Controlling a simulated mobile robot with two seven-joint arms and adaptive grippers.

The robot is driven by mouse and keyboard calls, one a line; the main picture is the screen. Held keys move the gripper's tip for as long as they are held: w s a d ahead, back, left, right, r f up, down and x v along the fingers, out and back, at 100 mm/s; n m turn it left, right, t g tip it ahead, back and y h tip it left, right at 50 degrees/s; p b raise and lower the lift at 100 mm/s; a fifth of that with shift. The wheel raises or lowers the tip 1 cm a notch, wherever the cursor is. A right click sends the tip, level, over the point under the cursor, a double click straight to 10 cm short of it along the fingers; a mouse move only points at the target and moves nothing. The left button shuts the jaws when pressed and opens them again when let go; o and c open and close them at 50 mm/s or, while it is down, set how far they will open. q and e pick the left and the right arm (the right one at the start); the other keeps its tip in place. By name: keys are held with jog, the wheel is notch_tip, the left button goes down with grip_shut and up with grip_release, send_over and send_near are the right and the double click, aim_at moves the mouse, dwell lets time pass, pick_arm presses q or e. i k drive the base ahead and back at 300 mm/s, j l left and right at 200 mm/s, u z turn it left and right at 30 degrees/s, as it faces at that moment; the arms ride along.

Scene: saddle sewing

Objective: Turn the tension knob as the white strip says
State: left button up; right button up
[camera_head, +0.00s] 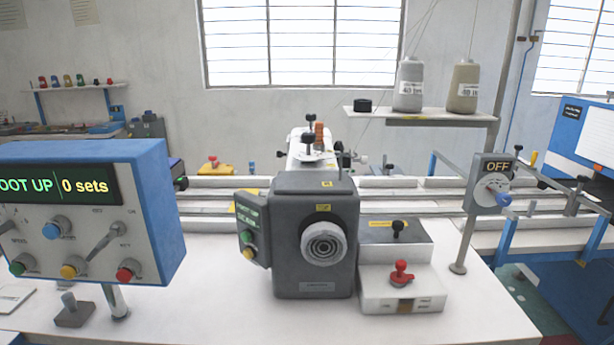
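A dark grey sewing machine (315,188) stands in the middle of the white table, with a pale round ribbed wheel (325,243) facing me. Several knobs show on and around it, and I cannot tell which is the tension knob. A black knob (308,139) tops the white rear part. Another black knob (398,228) and a red knob (401,272) sit on the grey and white boxes at its right. A white strip on the red knob's box (378,304) bears small marks I cannot read. Neither gripper is in view.
A blue control box (164,205) at left reads "OOT UP | 0 sets" and has coloured knobs and a lever. A small side panel (247,232) has buttons. An "OFF" switch (497,168) stands at right. Thread cones (410,84) stand on a shelf. The table front is mostly clear.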

aim_at(308, 138)
jog(key=j+u, duration=0.1)
jog(key=u, duration=0.3)
jog(key=k+j+u, duration=0.1)
jog(key=u, duration=0.25)
jog(key=j+u, duration=0.15)
jog(key=u, duration=0.25)
jog(key=j+u, duration=0.15)
jog(key=u, duration=0.2)
jog(key=k+j, duration=0.05)
